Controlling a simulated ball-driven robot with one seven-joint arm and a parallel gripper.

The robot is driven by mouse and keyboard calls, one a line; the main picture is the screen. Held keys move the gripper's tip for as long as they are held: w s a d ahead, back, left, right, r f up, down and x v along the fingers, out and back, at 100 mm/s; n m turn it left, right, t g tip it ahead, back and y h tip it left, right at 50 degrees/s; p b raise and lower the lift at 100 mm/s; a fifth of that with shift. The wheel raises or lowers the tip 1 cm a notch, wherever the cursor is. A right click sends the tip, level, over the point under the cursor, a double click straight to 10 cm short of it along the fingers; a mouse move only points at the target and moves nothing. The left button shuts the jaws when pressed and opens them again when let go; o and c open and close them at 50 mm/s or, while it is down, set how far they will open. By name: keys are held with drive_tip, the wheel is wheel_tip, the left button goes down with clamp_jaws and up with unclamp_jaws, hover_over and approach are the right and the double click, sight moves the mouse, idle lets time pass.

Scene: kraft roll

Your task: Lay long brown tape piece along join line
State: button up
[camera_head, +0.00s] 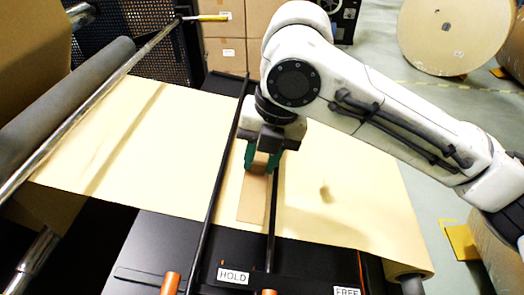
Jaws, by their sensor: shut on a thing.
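My gripper (263,163) has green fingertips and points down over the middle of the cream paper web. It is shut on the far part of the long brown tape piece (253,204). The tape's near part extends toward the front of the paper, beside a dark bar. I cannot tell whether the tape touches the paper along its length. The join line is not clearly visible; the gripper, tape and bars cover this area.
Two dark bars (217,175) cross the paper (150,150) on either side of the tape. HOLD (233,276) and FREE (346,292) labels and orange handles (170,284) are at the front. Rollers (75,90) stand left. Large kraft rolls (452,35) stand back right.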

sight(256, 171)
drive_tip(key=shift+b+x, duration=1.95)
drive_tip(key=shift+x, duration=0.5)
drive_tip(key=shift+b+x, duration=0.65)
drive_tip(key=shift+x, duration=0.9)
drive_tip(key=shift+f, duration=0.25)
drive_tip(key=o, duration=1.1)
drive_tip(key=v, duration=1)
drive_tip(key=shift+r, duration=0.4)
